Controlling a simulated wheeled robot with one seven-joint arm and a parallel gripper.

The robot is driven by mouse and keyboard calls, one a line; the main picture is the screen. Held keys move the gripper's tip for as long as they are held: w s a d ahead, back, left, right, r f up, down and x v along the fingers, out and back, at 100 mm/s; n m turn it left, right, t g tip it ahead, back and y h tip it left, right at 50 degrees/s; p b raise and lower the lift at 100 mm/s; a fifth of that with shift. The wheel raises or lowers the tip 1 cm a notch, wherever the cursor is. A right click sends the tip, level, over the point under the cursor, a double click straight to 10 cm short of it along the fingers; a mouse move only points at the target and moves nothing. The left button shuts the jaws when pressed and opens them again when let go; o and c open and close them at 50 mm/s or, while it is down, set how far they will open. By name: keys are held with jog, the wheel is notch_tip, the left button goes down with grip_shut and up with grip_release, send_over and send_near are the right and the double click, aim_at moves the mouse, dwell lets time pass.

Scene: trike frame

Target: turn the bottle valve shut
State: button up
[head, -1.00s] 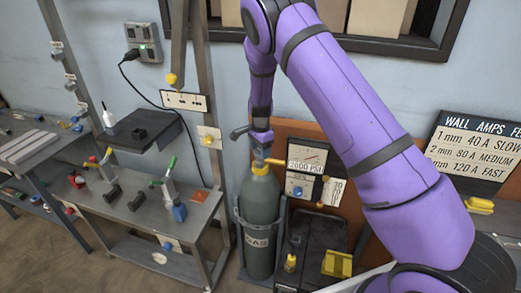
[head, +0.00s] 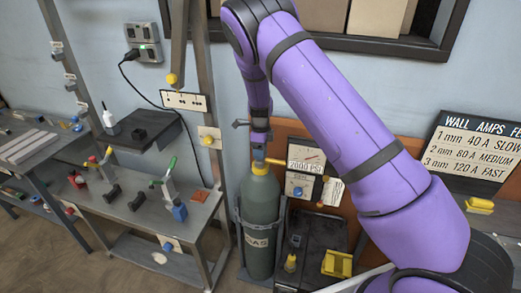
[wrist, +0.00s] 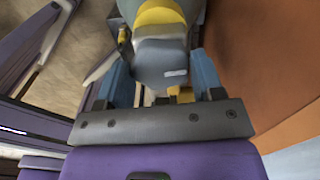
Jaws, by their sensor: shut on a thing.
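The grey-green gas bottle (head: 258,230) stands upright in its holder, with a yellow collar (head: 259,170) at the top. My gripper (head: 258,153) points down onto the bottle's top, where the valve is mostly hidden by it in the head view. In the wrist view, my gripper's two blue fingers (wrist: 163,76) stand on either side of a blue-grey valve knob (wrist: 160,58) and are shut on it. The yellow collar also shows just beyond the knob in the wrist view (wrist: 159,13). The knob's turn angle cannot be told.
A gauge card (head: 305,158) on an orange board stands close to the right of the bottle top. A dark cart (head: 322,235) with a yellow bin (head: 337,263) is right of the bottle. A metal bench (head: 140,225) with tools and an upright post are to the left.

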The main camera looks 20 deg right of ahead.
jog(key=shift+w+m, duration=0.1)
jog(key=shift+m, duration=0.4)
jog(key=o, duration=0.9)
jog(key=shift+r, duration=0.1)
notch_tip(320, 180, up, 11)
dwell(0.3)
